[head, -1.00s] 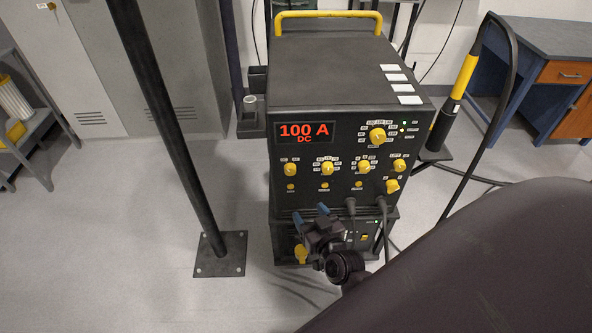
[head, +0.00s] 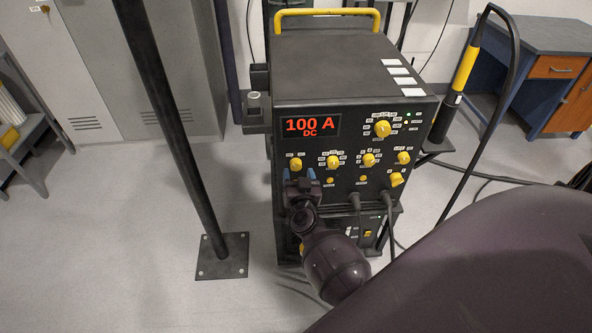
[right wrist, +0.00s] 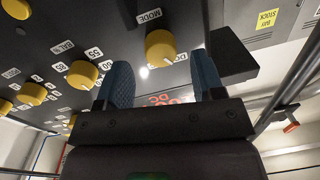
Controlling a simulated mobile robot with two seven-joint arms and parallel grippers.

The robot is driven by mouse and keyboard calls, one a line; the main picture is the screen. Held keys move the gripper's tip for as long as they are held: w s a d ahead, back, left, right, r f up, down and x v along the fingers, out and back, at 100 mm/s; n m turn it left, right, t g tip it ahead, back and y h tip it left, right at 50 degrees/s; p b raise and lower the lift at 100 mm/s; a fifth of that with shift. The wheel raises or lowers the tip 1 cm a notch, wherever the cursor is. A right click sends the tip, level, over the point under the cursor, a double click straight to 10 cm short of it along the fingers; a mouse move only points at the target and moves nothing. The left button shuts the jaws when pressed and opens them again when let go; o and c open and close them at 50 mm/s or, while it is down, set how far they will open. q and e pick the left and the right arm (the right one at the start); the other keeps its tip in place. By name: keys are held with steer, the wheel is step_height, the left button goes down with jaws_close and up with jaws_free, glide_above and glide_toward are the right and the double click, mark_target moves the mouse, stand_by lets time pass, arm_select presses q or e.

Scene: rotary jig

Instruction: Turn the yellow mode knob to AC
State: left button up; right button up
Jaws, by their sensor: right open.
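The yellow mode knob (head: 295,163) is the leftmost in the middle row on the dark front panel of the machine (head: 350,85). In the right wrist view the mode knob (right wrist: 160,47) shows large beside the labels MODE and DC. The red display (head: 308,126) reads 100 A DC. My right gripper (head: 299,175) is open, its blue fingertips just below the knob in the head view. In the right wrist view the right gripper (right wrist: 164,80) has its fingers spread, with the knob beyond the gap between them. Contact cannot be told. My left gripper is not in view.
Cables (head: 388,205) plug in lower on the panel. A dark post (head: 180,130) stands left of the machine, with clear floor around its base.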

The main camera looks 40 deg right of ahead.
mark_target(296, 165)
steer(key=shift+x, duration=1.3)
steer(key=c, duration=0.9)
